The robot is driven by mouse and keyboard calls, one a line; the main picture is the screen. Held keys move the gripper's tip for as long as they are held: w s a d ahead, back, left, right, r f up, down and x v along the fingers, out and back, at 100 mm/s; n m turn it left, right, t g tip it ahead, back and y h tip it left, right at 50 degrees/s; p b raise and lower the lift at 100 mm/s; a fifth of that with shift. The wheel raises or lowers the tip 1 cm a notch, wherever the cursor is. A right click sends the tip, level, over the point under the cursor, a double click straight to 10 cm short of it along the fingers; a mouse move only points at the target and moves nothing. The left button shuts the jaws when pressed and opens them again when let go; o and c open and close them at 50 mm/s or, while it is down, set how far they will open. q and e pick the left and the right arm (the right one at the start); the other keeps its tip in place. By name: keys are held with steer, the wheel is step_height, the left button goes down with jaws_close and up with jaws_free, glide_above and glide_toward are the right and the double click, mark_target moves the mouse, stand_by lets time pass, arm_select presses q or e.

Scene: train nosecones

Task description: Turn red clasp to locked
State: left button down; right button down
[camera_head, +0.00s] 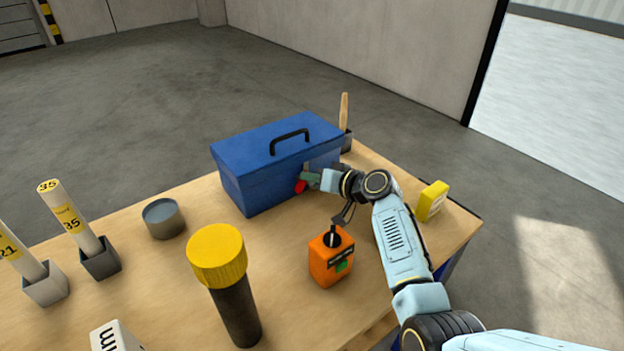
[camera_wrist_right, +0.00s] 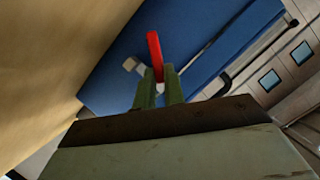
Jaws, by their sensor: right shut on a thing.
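The red clasp (camera_head: 300,187) is on the front face of the blue toolbox (camera_head: 245,186), near its right part. My right gripper (camera_head: 308,180) is at the clasp, reaching in from the right. In the right wrist view the red clasp (camera_wrist_right: 155,55) sticks out between the two greenish fingertips (camera_wrist_right: 159,88), which are shut on it. A small light-coloured piece (camera_wrist_right: 133,66) sits beside the clasp on the blue box (camera_wrist_right: 190,30). The clasp's lower part is hidden by the fingers. My left gripper is not in view.
On the wooden table (camera_head: 180,290) stand an orange container (camera_head: 330,258), a yellow-capped dark cylinder (camera_head: 218,258), a grey round tin (camera_head: 163,218) and a yellow block (camera_head: 431,201). Tubes in square holders (camera_head: 100,259) stand at the left. A brush-like handle (camera_head: 344,112) rises behind the box.

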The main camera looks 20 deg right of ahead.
stand_by(0.4)
steer(key=c, duration=1.5)
jaws_free()
steer(key=p+v, duration=0.1)
steer(key=v, duration=1.2)
steer(key=shift+s+d, duration=0.1)
steer(key=shift+s, duration=0.05)
steer(key=shift+c, duration=0.2)
